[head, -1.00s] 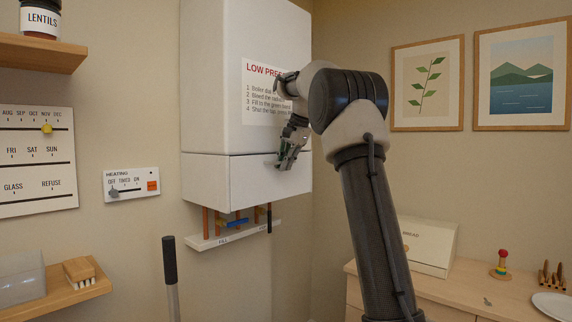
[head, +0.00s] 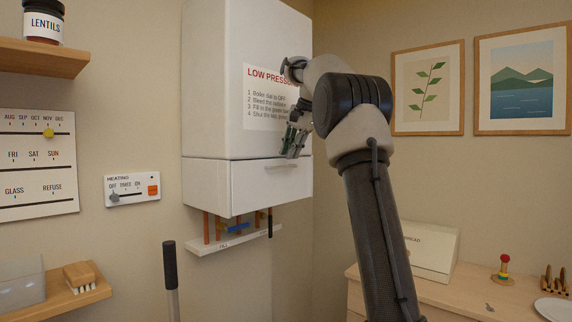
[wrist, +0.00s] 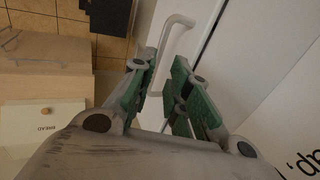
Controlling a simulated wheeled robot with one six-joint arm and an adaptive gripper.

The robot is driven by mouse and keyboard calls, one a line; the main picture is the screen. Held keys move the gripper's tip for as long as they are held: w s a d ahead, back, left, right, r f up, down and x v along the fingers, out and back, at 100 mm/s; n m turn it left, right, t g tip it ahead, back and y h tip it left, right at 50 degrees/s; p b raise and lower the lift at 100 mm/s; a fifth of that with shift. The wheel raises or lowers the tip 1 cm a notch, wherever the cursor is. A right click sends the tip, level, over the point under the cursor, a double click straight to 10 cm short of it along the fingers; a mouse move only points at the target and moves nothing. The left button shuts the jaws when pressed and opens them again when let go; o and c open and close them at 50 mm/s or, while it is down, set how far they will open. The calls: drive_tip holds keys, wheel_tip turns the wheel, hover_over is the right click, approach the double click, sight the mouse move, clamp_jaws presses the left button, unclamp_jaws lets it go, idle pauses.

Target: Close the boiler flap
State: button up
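The boiler (head: 225,80) is a tall white box on the wall. Its flap (head: 250,187) is the white lower front panel, which looks flush beneath the upper casing with a thin seam between them. The flap's bar handle (head: 283,165) is near its top edge; it also shows in the wrist view (wrist: 170,40), just beyond and between the fingertips. My gripper (head: 291,152) is by the seam, just above the handle. In the wrist view my gripper (wrist: 160,68) has its green-padded fingers apart, with nothing visibly held.
Pipes and a white labelled strip (head: 230,240) are below the boiler. A heating switch panel (head: 132,190) is on the wall at left. A dark-handled stick (head: 170,265) stands in front. A bread box (head: 430,250) is on the counter at right.

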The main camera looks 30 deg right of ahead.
drive_tip(key=v, duration=0.5)
drive_tip(key=shift+s+r, duration=0.15)
drive_tip(key=shift+r, duration=0.05)
drive_tip(key=s+a+f+n, duration=0.35)
drive_tip(key=s+a, duration=0.25)
drive_tip(key=s, duration=0.3)
drive_tip(key=s+a+f+n, duration=0.1)
drive_tip(key=s+f+n, duration=0.2)
drive_tip(key=s+f, duration=0.5)
drive_tip(key=s+a+f+n+h, duration=0.1)
drive_tip(key=s+f+n, duration=0.3)
drive_tip(key=s+f, duration=0.4)
drive_tip(key=s+a+f+n, duration=0.3)
drive_tip(key=s+f, duration=0.6)
drive_tip(key=s, duration=0.2)
drive_tip(key=shift+h, duration=0.4)
drive_tip(key=shift+a, duration=0.15)
